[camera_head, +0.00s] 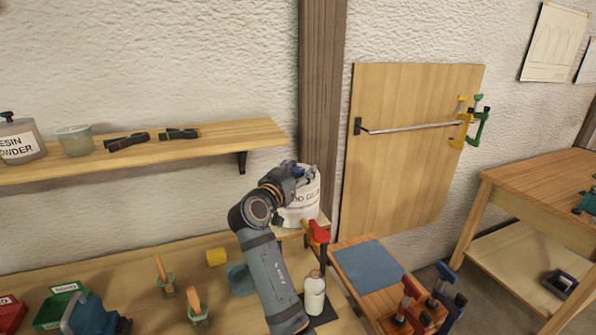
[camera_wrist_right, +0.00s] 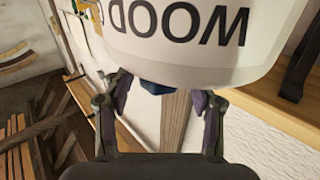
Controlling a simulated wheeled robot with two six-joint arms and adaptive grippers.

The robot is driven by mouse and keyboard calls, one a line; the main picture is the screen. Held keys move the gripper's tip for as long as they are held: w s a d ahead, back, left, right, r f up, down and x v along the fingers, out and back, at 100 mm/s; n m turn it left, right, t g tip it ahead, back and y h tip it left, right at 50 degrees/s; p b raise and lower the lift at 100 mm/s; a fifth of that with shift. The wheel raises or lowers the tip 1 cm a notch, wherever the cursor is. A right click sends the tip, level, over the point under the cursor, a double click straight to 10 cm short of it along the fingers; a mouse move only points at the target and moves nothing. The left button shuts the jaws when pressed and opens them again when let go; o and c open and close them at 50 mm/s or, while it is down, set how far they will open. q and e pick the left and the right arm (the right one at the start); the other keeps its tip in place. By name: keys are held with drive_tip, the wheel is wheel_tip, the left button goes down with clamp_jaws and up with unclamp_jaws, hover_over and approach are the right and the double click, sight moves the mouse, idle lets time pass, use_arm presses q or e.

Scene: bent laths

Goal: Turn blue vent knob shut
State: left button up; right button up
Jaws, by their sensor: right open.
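A white glue tub (camera_head: 301,205) stands on a small wooden ledge beside the timber post. Its lettering shows upside down, large and close, on the tub in the right wrist view (camera_wrist_right: 185,40). A small dark blue piece, apparently the vent knob (camera_wrist_right: 153,87), shows at the tub's edge between my right fingers. My right gripper (camera_head: 294,172) is at the tub's upper left in the head view. In the wrist view its two fingers (camera_wrist_right: 161,95) are apart, one on each side of the blue piece. Contact cannot be made out.
A wall shelf (camera_head: 215,140) with a resin powder jar (camera_head: 20,142) is at left. Below, the bench (camera_head: 235,310) carries a white bottle (camera_head: 314,295), brushes in pots and a green bin (camera_head: 60,305). A red-topped clamp (camera_head: 317,235) stands close beside my right arm.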

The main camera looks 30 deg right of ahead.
sight(298, 169)
wheel_tip(298, 169, up, 10)
drive_tip(key=shift+f, duration=0.1)
idle(0.6)
